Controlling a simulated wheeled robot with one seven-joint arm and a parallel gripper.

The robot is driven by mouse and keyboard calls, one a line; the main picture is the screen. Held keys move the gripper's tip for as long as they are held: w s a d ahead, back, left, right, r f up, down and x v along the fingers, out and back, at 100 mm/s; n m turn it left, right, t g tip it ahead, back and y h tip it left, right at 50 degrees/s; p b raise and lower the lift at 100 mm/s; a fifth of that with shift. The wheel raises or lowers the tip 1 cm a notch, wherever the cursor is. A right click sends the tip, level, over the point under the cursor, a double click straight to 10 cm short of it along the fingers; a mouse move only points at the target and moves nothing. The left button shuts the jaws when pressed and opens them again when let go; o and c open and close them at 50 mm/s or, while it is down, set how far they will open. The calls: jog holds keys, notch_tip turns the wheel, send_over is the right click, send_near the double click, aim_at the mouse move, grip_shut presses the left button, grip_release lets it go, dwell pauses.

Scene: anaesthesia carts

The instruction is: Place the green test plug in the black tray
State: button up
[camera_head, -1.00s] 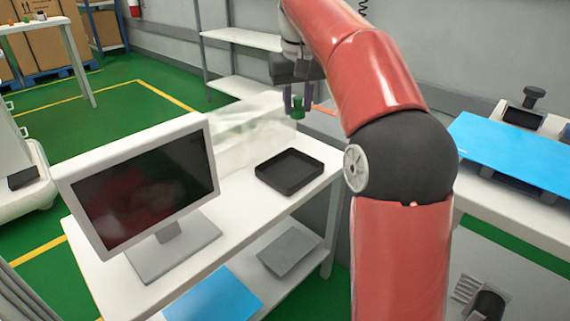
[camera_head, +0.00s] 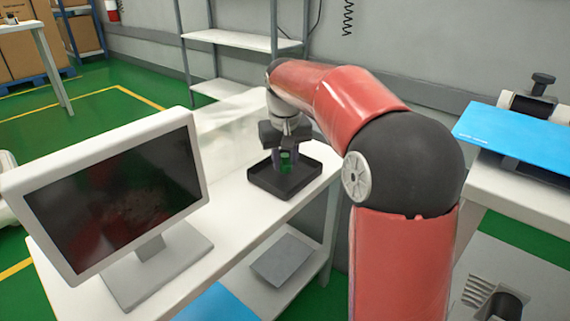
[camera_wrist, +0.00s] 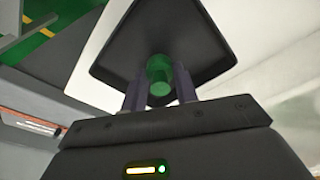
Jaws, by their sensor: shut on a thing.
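My gripper (camera_head: 286,161) is shut on the green test plug (camera_head: 285,163) and points down over the black tray (camera_head: 268,189). In the wrist view the green plug (camera_wrist: 159,74) sits between the two fingers (camera_wrist: 159,95), with the black tray (camera_wrist: 118,62) behind it. In the head view, the fingers and plug overlap the inside of the tray. I cannot tell whether the plug touches the tray floor. The tray lies flat on the white cart top.
A monitor (camera_head: 115,190) stands on the cart (camera_head: 235,213), left of the tray. A clear, box-like cover (camera_head: 228,135) is behind the tray. A grey pad (camera_head: 283,260) lies on the lower shelf. A blue panel (camera_head: 525,135) is on the right bench.

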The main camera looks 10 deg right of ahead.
jog(key=shift+f, duration=0.6)
jog(key=shift+f, duration=0.15)
jog(key=o, duration=0.9)
jog(key=shift+o, duration=0.2)
